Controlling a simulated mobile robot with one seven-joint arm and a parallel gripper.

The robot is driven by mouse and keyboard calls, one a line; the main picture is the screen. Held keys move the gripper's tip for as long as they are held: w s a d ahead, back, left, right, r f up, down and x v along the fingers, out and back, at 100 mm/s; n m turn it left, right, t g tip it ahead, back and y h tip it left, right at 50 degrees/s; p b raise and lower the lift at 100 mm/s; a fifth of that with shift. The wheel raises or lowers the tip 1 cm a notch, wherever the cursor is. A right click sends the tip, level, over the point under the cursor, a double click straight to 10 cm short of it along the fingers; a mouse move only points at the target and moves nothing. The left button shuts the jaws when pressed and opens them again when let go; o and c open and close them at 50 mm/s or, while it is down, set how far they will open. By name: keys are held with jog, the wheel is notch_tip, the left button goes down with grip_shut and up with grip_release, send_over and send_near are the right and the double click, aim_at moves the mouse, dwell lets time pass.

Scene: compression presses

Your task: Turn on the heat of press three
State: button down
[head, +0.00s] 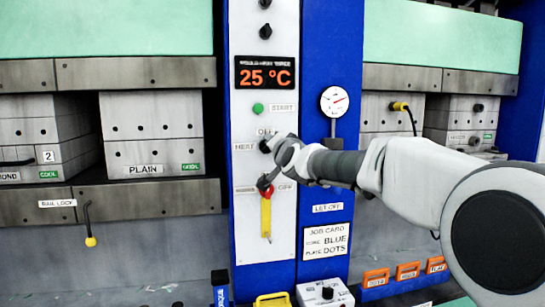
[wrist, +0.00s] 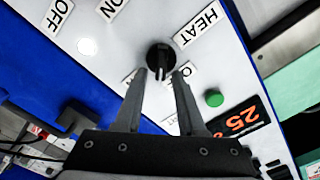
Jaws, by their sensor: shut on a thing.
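The black heat knob (wrist: 160,57) sits on a white control panel (head: 265,30) beside a HEAT label (wrist: 197,27). My gripper (wrist: 161,74) is shut on the knob, one finger on each side. In the head view my gripper (head: 280,148) covers most of the knob. Which way the knob points is hard to tell. The display (head: 266,73) above reads 25 °C; its small heading seems to end in THREE. The labels around the knob are partly hidden by my fingers.
A green START button (head: 258,108) is above the knob. A yellow tag (head: 266,215) hangs from a red clasp below it. A pressure gauge (head: 334,101) is to the right. Presses with grey mould blocks (head: 152,115) stand on both sides.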

jog(key=shift+d+f+m+b, duration=0.1)
jog(key=shift+f+m+b, duration=0.1)
jog(key=shift+m+b, duration=0.95)
jog(key=shift+f+m+b, duration=0.25)
jog(key=shift+m+b, duration=0.35)
jog(key=shift+m, duration=1.05)
jog(key=shift+d+f+m+b, duration=0.1)
jog(key=shift+f+m+b, duration=0.1)
jog(key=shift+m+b, duration=0.95)
jog(key=shift+m, duration=0.45)
jog(key=c, duration=0.9)
grip_release()
jog(key=shift+s, duration=0.1)
